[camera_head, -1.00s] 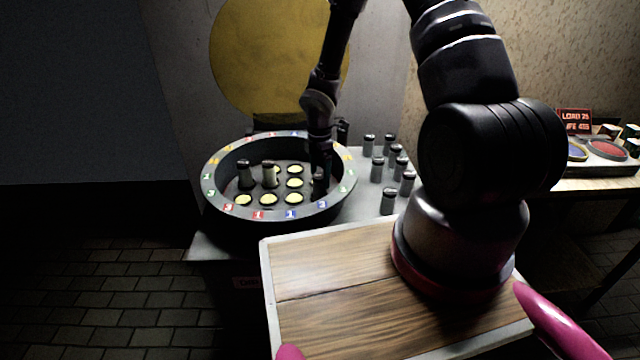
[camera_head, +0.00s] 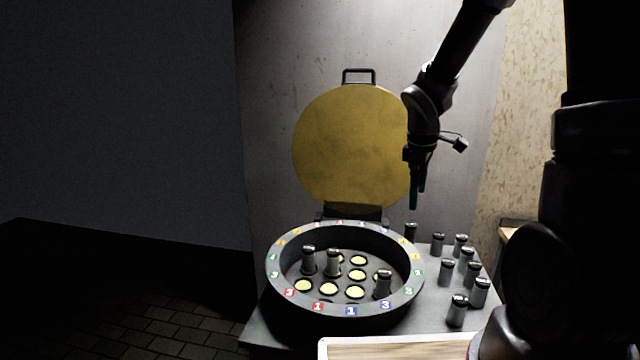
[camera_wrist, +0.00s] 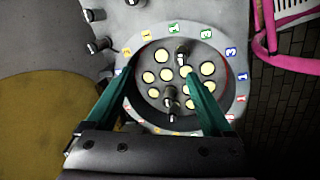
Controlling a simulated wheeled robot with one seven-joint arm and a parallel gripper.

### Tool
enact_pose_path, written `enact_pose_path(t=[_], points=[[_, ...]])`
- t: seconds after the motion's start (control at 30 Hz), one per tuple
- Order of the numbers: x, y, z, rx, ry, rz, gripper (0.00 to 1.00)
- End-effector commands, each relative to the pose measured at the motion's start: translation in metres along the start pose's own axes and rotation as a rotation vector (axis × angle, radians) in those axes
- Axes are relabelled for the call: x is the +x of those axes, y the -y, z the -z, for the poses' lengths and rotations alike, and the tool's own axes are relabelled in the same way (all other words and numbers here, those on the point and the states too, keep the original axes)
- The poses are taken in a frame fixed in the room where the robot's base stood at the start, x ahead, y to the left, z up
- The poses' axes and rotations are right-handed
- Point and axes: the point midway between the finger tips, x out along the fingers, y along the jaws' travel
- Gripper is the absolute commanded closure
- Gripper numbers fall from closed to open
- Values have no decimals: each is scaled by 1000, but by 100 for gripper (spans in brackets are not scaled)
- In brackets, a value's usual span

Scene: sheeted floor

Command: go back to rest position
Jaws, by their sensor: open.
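My gripper (camera_head: 416,192) hangs in the air above the back right of the round tub, fingers pointing down. In the wrist view its two green fingers (camera_wrist: 160,105) are spread apart with nothing held between them. The round grey tub (camera_head: 290,305) has a rim marked with coloured numbers and a floor of pale yellow round spots. Several grey cylinders stand in the tub, among them one at the front right (camera_head: 383,284) and one at the left (camera_head: 308,260). The wrist view also shows the tub (camera_wrist: 236,100) below the fingers.
Several grey cylinders (camera_head: 447,272) stand on the grey table (camera_head: 425,320) right of the tub. A raised yellow round lid (camera_head: 350,145) with a handle stands behind the tub. A wooden-topped tray (camera_head: 400,348) is at the bottom edge. The air around my gripper is clear.

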Motion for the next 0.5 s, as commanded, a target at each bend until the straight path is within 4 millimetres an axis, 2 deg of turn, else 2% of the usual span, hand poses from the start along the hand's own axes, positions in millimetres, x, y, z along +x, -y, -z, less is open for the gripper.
enact_pose_path(t=[0.03, 0.2, 0.5], points=[[-22, 0, -7, 84, -14, -24, 14], [-79, 8, -27, 378, -76, -64, 14], [-166, 44, -62, 881, -256, -54, 14]])
